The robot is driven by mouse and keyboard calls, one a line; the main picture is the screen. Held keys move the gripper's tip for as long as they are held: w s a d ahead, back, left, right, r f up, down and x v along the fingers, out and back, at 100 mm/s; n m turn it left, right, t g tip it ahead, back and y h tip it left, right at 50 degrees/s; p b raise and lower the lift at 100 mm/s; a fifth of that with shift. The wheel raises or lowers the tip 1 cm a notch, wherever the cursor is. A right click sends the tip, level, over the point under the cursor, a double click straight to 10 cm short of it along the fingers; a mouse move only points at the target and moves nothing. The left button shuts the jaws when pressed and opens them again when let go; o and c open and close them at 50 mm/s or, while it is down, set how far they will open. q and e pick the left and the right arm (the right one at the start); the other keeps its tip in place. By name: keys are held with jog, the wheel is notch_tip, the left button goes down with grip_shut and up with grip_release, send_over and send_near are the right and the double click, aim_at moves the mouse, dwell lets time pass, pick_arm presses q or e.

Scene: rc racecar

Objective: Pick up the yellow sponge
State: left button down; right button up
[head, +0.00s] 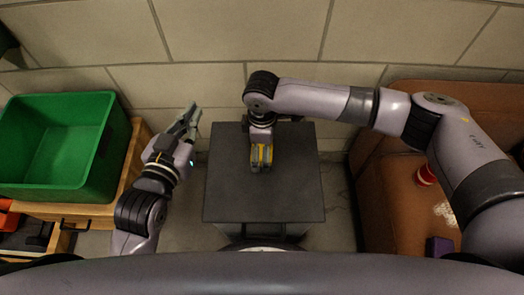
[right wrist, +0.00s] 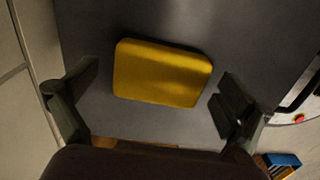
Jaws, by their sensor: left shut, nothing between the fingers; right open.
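The yellow sponge (right wrist: 162,73) lies flat on the dark grey table (head: 285,195). In the right wrist view it sits between and a little ahead of the two open fingers. My right gripper (right wrist: 163,95) is open and points down over the sponge, with a finger off each side and nothing held. In the head view my right gripper (head: 261,160) hides most of the sponge (head: 261,153); only small yellow parts show. My left gripper (head: 191,112) is shut and empty, raised to the left of the table.
A green bin (head: 60,142) stands on a wooden cabinet at the left. A brown couch (head: 385,190) at the right carries a red object (head: 426,175) and a purple block (head: 439,246). A block wall (head: 240,35) closes the back. The table's front half is clear.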

pick_arm(q)
jog(key=shift+w+d+r, duration=0.1)
jog(key=shift+r, duration=0.3)
pick_arm(e)
jog(key=shift+f, duration=0.2)
jog(key=c, duration=1)
pick_arm(q)
jog(key=shift+f, duration=0.1)
pick_arm(e)
jog(key=shift+r, duration=0.2)
jog(key=shift+c, duration=0.2)
notch_tip(320, 180, up, 7)
jog(key=p, duration=0.2)
jog(key=shift+r+p, duration=0.15)
jog(key=shift+p, duration=0.25)
pick_arm(q)
jog(key=s+a+f+g+y+p, duration=0.1)
jog(key=s+a+f+g, duration=0.2)
jog(key=s+f+g, duration=0.3)
jog(key=s+a+f+g+y+p, duration=0.2)
jog(key=s+f+g, duration=0.4)
jog(key=s, duration=0.4)
jog(key=shift+s+a+n, duration=0.3)
jog(key=shift+a, duration=0.4)
pick_arm(e)
notch_tip(320, 180, up, 12)
jog(key=shift+r, duration=0.2)
